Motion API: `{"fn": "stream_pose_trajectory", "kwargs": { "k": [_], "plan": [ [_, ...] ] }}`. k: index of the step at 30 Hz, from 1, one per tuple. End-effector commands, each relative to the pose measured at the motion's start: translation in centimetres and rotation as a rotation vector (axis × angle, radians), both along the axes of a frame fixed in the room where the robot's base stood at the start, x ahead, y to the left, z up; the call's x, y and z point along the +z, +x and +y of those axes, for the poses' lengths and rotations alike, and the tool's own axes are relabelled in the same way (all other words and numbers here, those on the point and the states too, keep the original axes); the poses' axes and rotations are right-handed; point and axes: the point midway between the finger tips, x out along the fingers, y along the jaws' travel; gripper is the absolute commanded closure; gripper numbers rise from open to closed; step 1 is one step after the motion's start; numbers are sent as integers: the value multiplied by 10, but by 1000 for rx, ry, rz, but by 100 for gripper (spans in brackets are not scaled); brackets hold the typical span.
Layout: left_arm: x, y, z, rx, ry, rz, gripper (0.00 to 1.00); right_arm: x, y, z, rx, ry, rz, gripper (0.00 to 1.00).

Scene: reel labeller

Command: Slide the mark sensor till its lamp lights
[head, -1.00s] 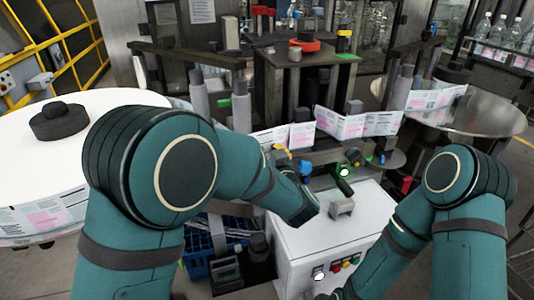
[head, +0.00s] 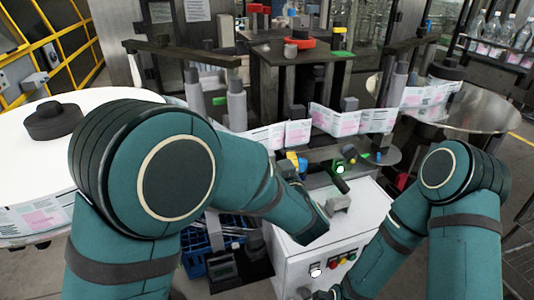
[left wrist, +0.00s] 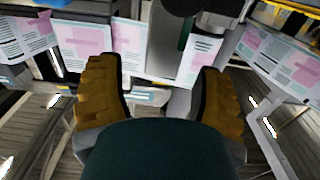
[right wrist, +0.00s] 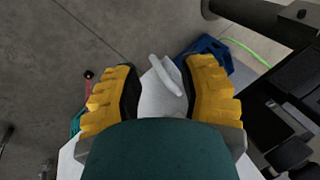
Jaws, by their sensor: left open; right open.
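A small green block with a bright lamp (head: 340,168) sits at the middle of the machine, below the printed label web (head: 338,121). It may be the mark sensor, but I cannot tell for sure. The web also shows in the left wrist view (left wrist: 136,44), behind the fingers. My left gripper (left wrist: 158,72) is open with nothing held between its yellow fingers; in the head view its own arm hides it. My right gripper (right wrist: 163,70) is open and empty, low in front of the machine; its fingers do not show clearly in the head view.
A white cabinet (head: 355,220) with a grey bracket (head: 338,204) on top and coloured buttons stands below the web. A large white reel (head: 105,100) is at left, a metal disc (head: 490,112) at right. A blue crate (head: 195,262) stands low beside the cabinet.

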Motion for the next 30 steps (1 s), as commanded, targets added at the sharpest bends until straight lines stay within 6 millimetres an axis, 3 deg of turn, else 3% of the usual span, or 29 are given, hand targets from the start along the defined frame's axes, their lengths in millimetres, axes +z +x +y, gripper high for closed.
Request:
{"fn": "stream_pose_trajectory", "kwargs": {
  "k": [6,12,28,29,30],
  "plan": [
    [0,-42,-15,-4,1,0,34,0,0,0,0,0,0,60],
    [0,-64,-21,0,1,1,34,0,0,0,0,0,0,60],
    [0,-70,-23,0,0,1,34,0,0,0,0,0,0,60],
    [0,-70,-23,0,0,1,34,0,0,0,0,0,0,43],
    [0,-70,-23,0,0,1,34,0,0,0,0,0,0,34]
  ]
}}
